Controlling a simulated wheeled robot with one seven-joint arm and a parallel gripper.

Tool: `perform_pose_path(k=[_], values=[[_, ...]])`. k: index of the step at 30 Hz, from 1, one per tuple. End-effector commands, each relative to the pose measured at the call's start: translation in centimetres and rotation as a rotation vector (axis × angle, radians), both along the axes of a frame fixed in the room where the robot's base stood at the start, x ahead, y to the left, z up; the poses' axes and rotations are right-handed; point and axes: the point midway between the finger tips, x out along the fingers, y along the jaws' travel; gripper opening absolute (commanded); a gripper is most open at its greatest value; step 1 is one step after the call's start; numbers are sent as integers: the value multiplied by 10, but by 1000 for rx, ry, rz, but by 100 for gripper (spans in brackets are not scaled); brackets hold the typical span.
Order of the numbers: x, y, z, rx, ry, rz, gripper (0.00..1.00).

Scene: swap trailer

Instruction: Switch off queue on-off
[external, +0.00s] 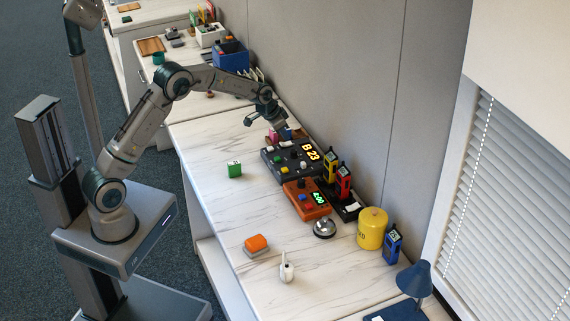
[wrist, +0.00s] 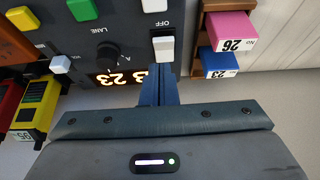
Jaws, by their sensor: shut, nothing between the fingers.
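The dark queue panel (external: 270,163) sits on the counter against the wall, its display (external: 309,151) lit and reading B 23. In the wrist view the panel (wrist: 95,12) shows upside down, with a LANE knob (wrist: 109,54), coloured buttons and a white rocker switch (wrist: 163,47) beside the word OFF. The lit display (wrist: 120,77) is partly covered by my gripper. My gripper (wrist: 158,72) is shut and empty, its fingertips right at the lower end of the rocker. I cannot tell whether they touch it. In the external view my gripper (external: 281,133) hangs over the panel's far end.
A holder with pink (wrist: 230,30) and blue (wrist: 221,63) number tags stands close beside the panel. Yellow (external: 330,166) and red (external: 343,183) handsets, an orange timer (external: 306,199), a bell (external: 324,228) and a yellow canister (external: 372,230) are nearer. The counter's left side is mostly clear.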

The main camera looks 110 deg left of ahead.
Motion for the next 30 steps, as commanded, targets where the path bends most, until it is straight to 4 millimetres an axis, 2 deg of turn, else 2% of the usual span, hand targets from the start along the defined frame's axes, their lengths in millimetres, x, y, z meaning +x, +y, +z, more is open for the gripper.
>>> perform_pose_path(k=[6, 17, 27, 30], values=[[-4, -4, -15, 1, 0, 1, 0], [-5, -4, -16, 0, -1, 1, 0], [-8, -6, -28, 47, -50, 2, 0], [-7, -6, -22, 48, -50, 1, 0]])
